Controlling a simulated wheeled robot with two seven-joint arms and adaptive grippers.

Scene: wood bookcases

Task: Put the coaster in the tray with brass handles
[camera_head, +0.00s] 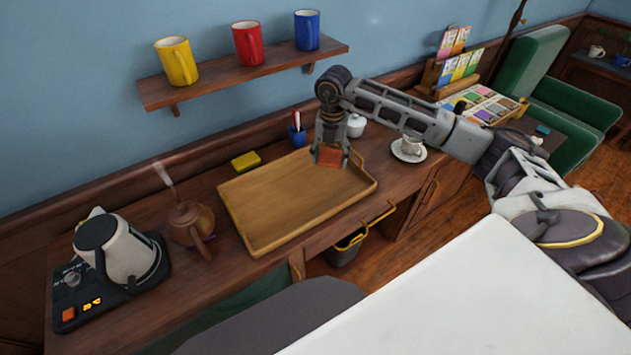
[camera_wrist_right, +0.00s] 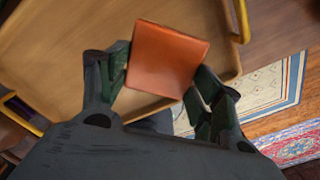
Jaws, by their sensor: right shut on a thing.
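The coaster (camera_head: 329,157) is a square orange-brown piece. My right gripper (camera_head: 330,150) is shut on it and holds it over the right part of the tray. In the right wrist view the coaster (camera_wrist_right: 168,60) sits between the two fingertips (camera_wrist_right: 157,84), with tray floor behind it. The tray (camera_head: 262,215) is wooden with a low rim and brass-coloured handles, and lies on the wooden counter. Its floor looks empty. In the right wrist view, parts of the tray (camera_wrist_right: 60,55) and its yellow handles show at the edges. My left gripper is not in view.
A yellow sponge (camera_head: 246,161) and a blue pen cup (camera_head: 297,135) stand behind the tray. A brown teapot (camera_head: 190,223) and a kettle (camera_head: 118,248) are to its left. A cup on a saucer (camera_head: 409,150) is to its right. A mug shelf (camera_head: 245,72) hangs above.

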